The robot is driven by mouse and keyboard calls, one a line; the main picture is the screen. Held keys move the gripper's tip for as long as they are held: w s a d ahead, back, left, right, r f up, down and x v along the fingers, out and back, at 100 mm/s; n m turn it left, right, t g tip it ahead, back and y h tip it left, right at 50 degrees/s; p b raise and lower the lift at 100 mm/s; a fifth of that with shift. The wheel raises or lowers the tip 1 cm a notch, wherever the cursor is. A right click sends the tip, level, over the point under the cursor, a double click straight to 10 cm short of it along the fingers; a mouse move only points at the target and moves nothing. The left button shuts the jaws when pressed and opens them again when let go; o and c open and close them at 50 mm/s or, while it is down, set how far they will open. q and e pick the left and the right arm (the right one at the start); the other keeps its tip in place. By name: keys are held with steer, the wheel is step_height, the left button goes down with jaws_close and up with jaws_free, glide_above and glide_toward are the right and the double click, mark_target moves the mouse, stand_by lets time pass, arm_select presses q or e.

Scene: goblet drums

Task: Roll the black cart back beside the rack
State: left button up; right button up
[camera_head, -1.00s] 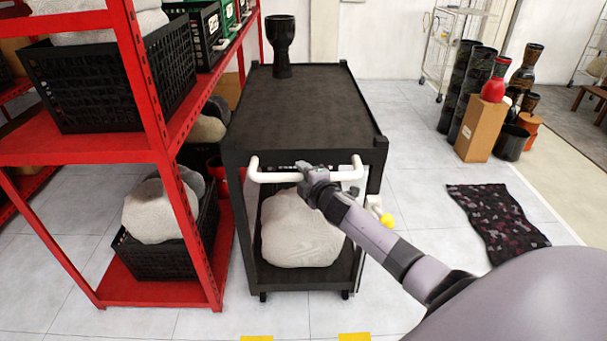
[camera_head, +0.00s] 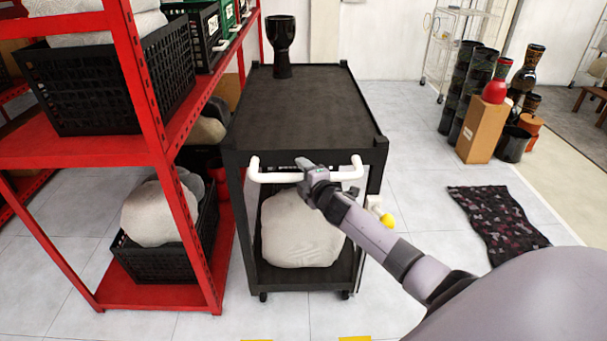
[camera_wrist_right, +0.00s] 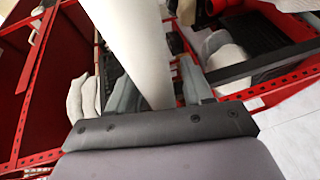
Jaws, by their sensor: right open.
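The black cart (camera_head: 310,110) stands upright just right of the red rack (camera_head: 75,150), its long side along the rack's. Its white handle (camera_head: 275,177) faces me. A black goblet drum (camera_head: 282,45) stands on its top at the far end, and a pale wrapped bundle (camera_head: 300,230) sits on its lower shelf. My right gripper (camera_head: 308,167) is at the middle of the handle. In the right wrist view, the white bar (camera_wrist_right: 137,45) runs between the open fingers (camera_wrist_right: 160,85); whether they touch it is unclear. My left gripper is out of view.
Black crates (camera_head: 110,80) with wrapped bundles fill the rack at left. A patterned mat (camera_head: 495,222) lies on the floor at right. Several tall drums and a cardboard box (camera_head: 482,130) stand farther back.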

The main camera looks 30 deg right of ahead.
steer(key=p+v, duration=0.1)
steer(key=v, duration=0.6)
stand_by(0.3)
steer(key=shift+s, duration=0.1)
stand_by(0.4)
steer(key=s+a+f+m+g+y, duration=0.1)
steer(key=s+a+f+m, duration=0.3)
steer(key=s, duration=0.5)
steer(key=s+a+f+m+g+y, duration=0.2)
steer(key=s+a+f+m, duration=0.2)
steer(key=s+a, duration=0.3)
steer(key=s+a+f+m+g+y+p, duration=0.1)
steer(key=s+a+f+m, duration=0.4)
steer(key=s, duration=0.7)
steer(key=shift+a+f+g+y, duration=0.3)
steer(key=shift+a+g+y, duration=0.1)
steer(key=shift+a+g, duration=0.4)
